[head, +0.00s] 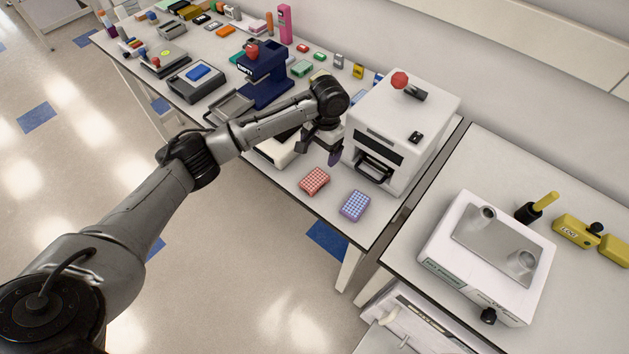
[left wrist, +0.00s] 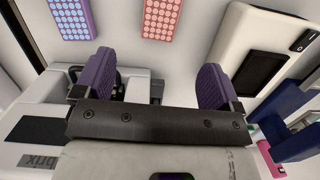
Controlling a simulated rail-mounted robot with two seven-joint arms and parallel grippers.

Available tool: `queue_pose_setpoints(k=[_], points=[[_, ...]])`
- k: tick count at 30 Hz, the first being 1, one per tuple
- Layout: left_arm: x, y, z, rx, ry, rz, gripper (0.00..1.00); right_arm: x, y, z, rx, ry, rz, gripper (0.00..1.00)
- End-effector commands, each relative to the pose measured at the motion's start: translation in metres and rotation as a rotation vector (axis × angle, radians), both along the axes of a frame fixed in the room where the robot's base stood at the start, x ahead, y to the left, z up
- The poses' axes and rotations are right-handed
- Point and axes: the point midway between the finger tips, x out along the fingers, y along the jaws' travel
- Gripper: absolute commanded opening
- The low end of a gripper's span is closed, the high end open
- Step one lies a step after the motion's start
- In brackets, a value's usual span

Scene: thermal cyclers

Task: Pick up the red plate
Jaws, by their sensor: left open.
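The red plate (head: 314,181) lies flat on the white bench near its front edge, with a grid of pale wells on top. It also shows at the top of the left wrist view (left wrist: 162,18), cut off by the frame edge. My left gripper (head: 328,148) hangs above the bench, behind the red plate and in front of the white cycler. In the left wrist view its two purple fingers (left wrist: 153,78) are spread apart with nothing between them. The red plate is clear of both fingers. My right gripper is not in view.
A purple-blue plate (head: 355,205) lies just right of the red one. The white thermal cycler (head: 405,125) with a red knob stands close to the gripper. A low white device (head: 276,152) is to the left, partly behind my arm. A gap separates the right bench.

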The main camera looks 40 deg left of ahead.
Motion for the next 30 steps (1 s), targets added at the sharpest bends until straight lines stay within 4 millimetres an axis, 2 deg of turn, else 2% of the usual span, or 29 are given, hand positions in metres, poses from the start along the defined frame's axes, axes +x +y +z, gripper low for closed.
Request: queue_pose_setpoints(k=[3, 9, 20, 30], points=[[-0.004, 0.001, -0.024, 0.000, 0.003, 0.002, 0.89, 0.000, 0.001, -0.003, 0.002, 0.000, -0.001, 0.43], [-0.008, 0.000, -0.054, 0.000, 0.000, 0.001, 0.89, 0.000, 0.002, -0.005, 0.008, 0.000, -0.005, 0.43], [-0.012, 0.001, -0.076, 0.001, -0.001, -0.001, 0.89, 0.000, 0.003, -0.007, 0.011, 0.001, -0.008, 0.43], [-0.018, 0.003, -0.116, 0.001, -0.003, -0.002, 0.89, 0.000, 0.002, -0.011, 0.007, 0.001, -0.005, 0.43]])
